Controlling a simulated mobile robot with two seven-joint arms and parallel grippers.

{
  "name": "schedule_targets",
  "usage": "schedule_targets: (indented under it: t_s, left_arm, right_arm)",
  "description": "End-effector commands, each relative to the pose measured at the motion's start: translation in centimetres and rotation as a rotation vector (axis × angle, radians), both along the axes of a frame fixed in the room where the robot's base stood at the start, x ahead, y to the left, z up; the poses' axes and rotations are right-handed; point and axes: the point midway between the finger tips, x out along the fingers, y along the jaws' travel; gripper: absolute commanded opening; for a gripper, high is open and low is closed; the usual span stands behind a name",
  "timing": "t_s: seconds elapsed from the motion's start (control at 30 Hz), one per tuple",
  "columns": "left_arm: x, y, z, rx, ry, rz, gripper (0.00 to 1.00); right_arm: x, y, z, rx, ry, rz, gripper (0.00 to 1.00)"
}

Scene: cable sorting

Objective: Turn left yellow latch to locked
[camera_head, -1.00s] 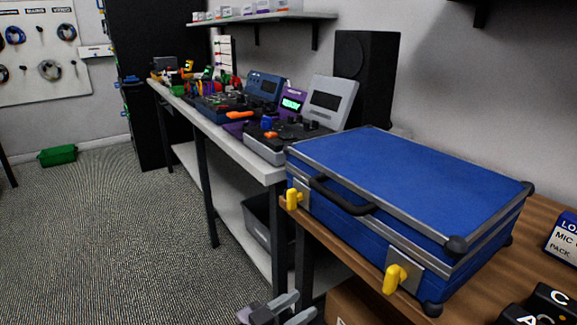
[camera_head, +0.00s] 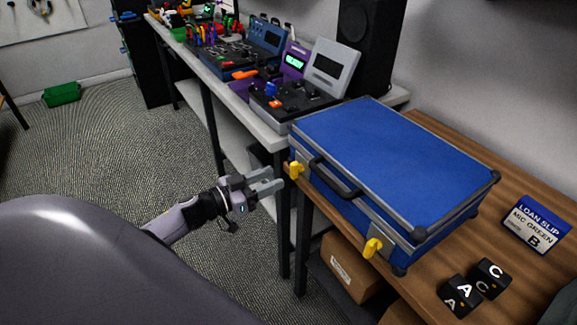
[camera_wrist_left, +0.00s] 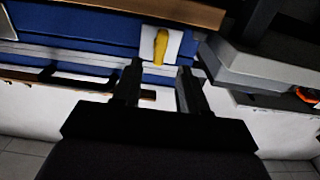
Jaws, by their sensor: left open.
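The blue case (camera_head: 395,165) lies shut on the wooden table, with a black handle on its front. The left yellow latch (camera_head: 296,170) sits on the front near the left corner; the right yellow latch (camera_head: 372,247) is near the other corner. My left gripper (camera_head: 272,180) is open and empty, just left of the left latch and apart from it. In the left wrist view the same latch (camera_wrist_left: 161,45) on its pale plate shows beyond the open fingers (camera_wrist_left: 159,85), roughly between them. My right gripper is not in view.
The wooden table (camera_head: 430,275) holds a loan slip (camera_head: 537,225) and black lettered blocks (camera_head: 475,285) at right. A white bench (camera_head: 262,135) with electronic devices stands to the left. A cardboard box (camera_head: 350,268) is below.

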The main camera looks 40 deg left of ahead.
Motion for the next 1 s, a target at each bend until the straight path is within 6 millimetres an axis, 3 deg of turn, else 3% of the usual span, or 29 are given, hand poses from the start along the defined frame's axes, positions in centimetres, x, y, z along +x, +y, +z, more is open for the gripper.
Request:
schedule_targets:
  t_s: [0.4,0.83,0.87,0.9,1.0]
  left_arm:
    - [4.7,-1.9,0.0,-0.001,-0.002,0.002,0.43]
    - [5.6,-2.4,0.0,0.0,-0.001,0.001,0.43]
    - [5.6,-2.4,0.0,0.0,-0.001,0.001,0.39]
    - [5.6,-2.4,0.0,0.0,-0.001,0.001,0.26]
    - [5.5,-2.4,0.0,0.0,-0.001,0.001,0.0]
  right_arm:
    - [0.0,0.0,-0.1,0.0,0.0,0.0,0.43]
    - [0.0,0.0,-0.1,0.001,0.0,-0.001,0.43]
    - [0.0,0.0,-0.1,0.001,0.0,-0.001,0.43]
    - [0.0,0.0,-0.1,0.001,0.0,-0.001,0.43]
    - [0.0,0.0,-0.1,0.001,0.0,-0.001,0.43]
